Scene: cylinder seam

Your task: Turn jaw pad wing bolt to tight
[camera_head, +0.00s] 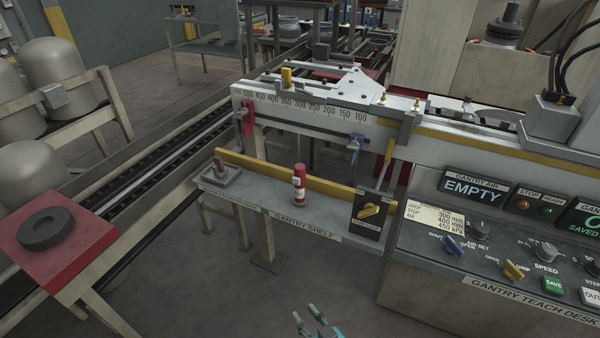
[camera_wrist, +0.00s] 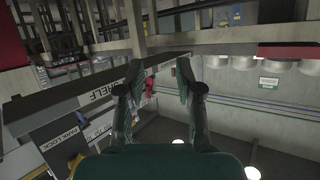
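My gripper (camera_head: 317,320) shows only as teal fingertips at the bottom edge of the head view. In the wrist view its two fingers (camera_wrist: 158,88) stand apart with nothing between them. A blue-grey winged piece (camera_head: 355,146) hangs at the front of the numbered scale beam (camera_head: 310,104); it may be the wing bolt, but no label on it can be read. A red clamp-like piece (camera_head: 247,118) is at the beam's left end. My gripper is apart from both, nearer to the camera and low in the picture. How tight any bolt is cannot be told.
The gantry shelf (camera_head: 330,238) carries a red canister (camera_head: 299,184), a small tray with a brown peg (camera_head: 220,172) and a black box with a yellow knob (camera_head: 369,209). The teach desk (camera_head: 480,280) stands at right. A red stand (camera_head: 30,255) is at left. Floor before the shelf is clear.

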